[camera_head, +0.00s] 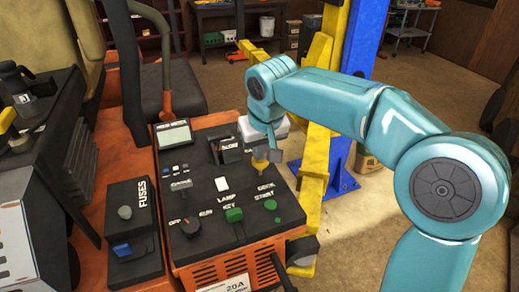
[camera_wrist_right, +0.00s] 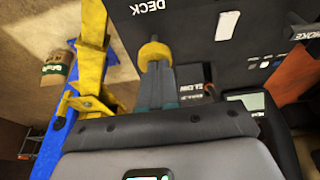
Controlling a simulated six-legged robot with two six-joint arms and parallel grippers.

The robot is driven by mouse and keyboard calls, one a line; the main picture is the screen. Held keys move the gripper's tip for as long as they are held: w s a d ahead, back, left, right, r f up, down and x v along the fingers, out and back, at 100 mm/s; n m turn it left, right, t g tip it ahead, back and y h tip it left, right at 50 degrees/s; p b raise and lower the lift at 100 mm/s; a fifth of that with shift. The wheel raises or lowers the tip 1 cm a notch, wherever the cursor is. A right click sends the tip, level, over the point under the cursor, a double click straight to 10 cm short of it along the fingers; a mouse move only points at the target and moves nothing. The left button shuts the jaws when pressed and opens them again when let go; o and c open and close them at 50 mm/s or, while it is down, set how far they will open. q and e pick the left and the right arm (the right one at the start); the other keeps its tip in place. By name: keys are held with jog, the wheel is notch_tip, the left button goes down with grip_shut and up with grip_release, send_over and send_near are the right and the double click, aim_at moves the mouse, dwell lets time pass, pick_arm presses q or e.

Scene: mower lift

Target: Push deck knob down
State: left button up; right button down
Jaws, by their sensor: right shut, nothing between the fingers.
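The deck knob (camera_head: 260,164) is a yellow knob at the upper right of the dark control panel, above the DECK label. In the right wrist view the yellow knob (camera_wrist_right: 154,52) stands at the fingertips, with the DECK label beyond it. My right gripper (camera_head: 271,148) is shut and empty, just over the knob. Its fingers (camera_wrist_right: 158,74) point at the knob and overlap its near edge in the wrist view; I cannot tell whether they touch it. The hand partly covers the knob in the head view. My left gripper is not in view.
A fuse box (camera_head: 134,240) stands left. A yellow lift arm (camera_head: 314,170) and blue post (camera_head: 341,150) stand close right.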

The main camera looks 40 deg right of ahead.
aim_at(260, 163)
jog(key=shift+s+d, duration=0.2)
jog(key=shift+w+a+f, duration=0.1)
jog(key=shift+w+f+b, duration=0.1)
jog(key=shift+f+b, duration=0.2)
notch_tip(260, 163, down, 2)
jog(key=shift+f+b, duration=0.15)
jog(key=shift+b, duration=0.8)
jog(key=shift+s, duration=0.25)
